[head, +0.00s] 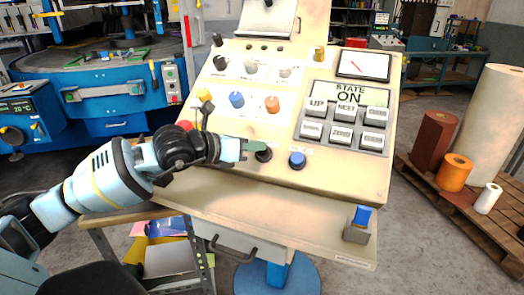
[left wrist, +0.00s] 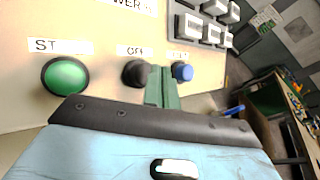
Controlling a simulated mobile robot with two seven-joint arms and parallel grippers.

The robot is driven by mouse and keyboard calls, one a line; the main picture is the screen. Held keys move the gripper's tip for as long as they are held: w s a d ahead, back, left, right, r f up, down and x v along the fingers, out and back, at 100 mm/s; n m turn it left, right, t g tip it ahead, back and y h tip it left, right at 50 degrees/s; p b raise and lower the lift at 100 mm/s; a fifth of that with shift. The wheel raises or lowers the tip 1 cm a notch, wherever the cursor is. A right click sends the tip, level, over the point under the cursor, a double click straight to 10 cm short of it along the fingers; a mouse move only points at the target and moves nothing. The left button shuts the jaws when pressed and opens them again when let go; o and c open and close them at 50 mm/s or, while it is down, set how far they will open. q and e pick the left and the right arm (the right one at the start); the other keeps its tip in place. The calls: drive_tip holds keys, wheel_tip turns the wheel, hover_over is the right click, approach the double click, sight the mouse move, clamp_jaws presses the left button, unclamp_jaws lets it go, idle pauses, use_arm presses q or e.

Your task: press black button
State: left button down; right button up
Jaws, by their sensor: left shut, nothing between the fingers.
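The black button (head: 264,156) is on the lower part of the sloped beige control panel (head: 225,150), left of a blue button (head: 297,160). My left gripper (head: 262,146) is shut and empty, with its green fingertips right at the upper edge of the black button in the head view. In the left wrist view the black button (left wrist: 135,74) sits just left of the shut fingers (left wrist: 163,88), and the blue button (left wrist: 183,72) just right of them. I cannot tell whether the fingertips touch the black button. My right gripper is not in view.
A green button (left wrist: 65,75) lies further left in the left wrist view. Keys under a display reading "STATE ON" (head: 348,94), knobs and a gauge (head: 363,65) fill the panel above. A small blue-topped block (head: 359,222) sits at the panel's front right corner.

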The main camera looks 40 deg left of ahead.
use_arm(q)
drive_tip(key=shift+w+f, duration=0.15)
drive_tip(key=shift+f, duration=0.1)
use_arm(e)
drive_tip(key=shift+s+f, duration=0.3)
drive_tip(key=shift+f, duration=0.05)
use_arm(q)
drive_tip(key=shift+w+f, duration=0.1)
drive_tip(key=shift+f, duration=0.05)
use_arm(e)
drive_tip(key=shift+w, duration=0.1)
use_arm(q)
drive_tip(key=shift+w+a+f+b, duration=0.1)
drive_tip(key=shift+w+f+b, duration=0.1)
drive_tip(key=shift+f+b, duration=0.15)
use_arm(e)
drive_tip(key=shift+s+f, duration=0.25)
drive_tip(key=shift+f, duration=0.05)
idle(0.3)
use_arm(q)
drive_tip(key=shift+s+r, duration=0.1)
drive_tip(key=shift+r, duration=0.05)
drive_tip(key=shift+s+r+p, duration=0.3)
drive_tip(key=shift+s+r, duration=0.15)
drive_tip(key=shift+r, duration=0.2)
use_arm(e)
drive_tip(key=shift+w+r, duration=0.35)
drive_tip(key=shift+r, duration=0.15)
